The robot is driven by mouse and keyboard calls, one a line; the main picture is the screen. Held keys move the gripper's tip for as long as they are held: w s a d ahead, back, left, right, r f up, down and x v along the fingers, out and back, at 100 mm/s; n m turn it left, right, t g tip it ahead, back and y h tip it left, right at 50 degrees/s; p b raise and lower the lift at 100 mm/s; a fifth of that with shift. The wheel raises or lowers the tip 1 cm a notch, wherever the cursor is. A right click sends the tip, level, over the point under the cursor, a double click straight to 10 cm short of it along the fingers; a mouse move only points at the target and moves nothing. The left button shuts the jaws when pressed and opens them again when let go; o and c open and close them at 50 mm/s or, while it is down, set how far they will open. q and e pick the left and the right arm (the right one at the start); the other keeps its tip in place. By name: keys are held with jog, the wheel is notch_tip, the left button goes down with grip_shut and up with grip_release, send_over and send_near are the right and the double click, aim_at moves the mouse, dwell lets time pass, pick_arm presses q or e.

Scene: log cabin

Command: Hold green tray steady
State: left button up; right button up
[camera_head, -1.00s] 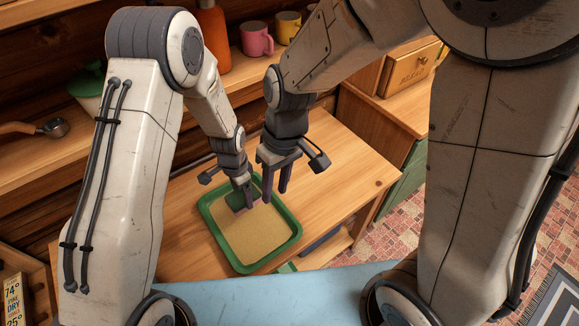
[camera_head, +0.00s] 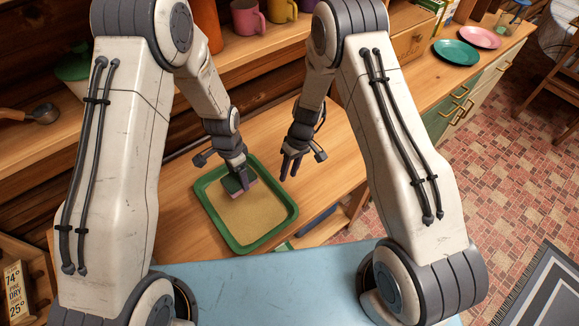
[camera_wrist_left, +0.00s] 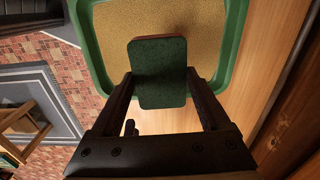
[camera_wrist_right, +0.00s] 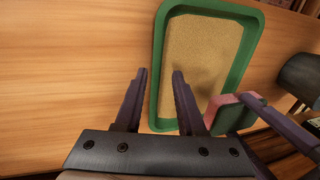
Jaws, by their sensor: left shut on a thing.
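The green tray (camera_head: 269,242) lies flat on the wooden table, its floor covered by a tan, grainy layer. It also shows in the left wrist view (camera_wrist_left: 236,35) and in the right wrist view (camera_wrist_right: 252,40). My left gripper (camera_head: 238,188) is shut on a sponge (camera_head: 240,184), green on one side and pink on the other, at the tray's back part. In the left wrist view the sponge's green face (camera_wrist_left: 160,72) sits between the fingers. Whether it touches the layer is unclear. My right gripper (camera_head: 290,165) is open and empty, beside the tray's back right edge, apart from it.
The wooden table (camera_head: 335,165) is bare right of the tray. A blue surface (camera_head: 270,285) lies in front. A shelf behind holds a pink mug (camera_head: 247,17) and a yellow mug (camera_head: 283,10). A teal plate (camera_head: 456,52) and pink plate (camera_head: 480,37) stand on the right counter.

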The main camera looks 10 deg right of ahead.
aim_at(282, 194)
jog(key=x, duration=1)
jog(key=shift+s, duration=0.1)
grip_shut()
dwell(1.1)
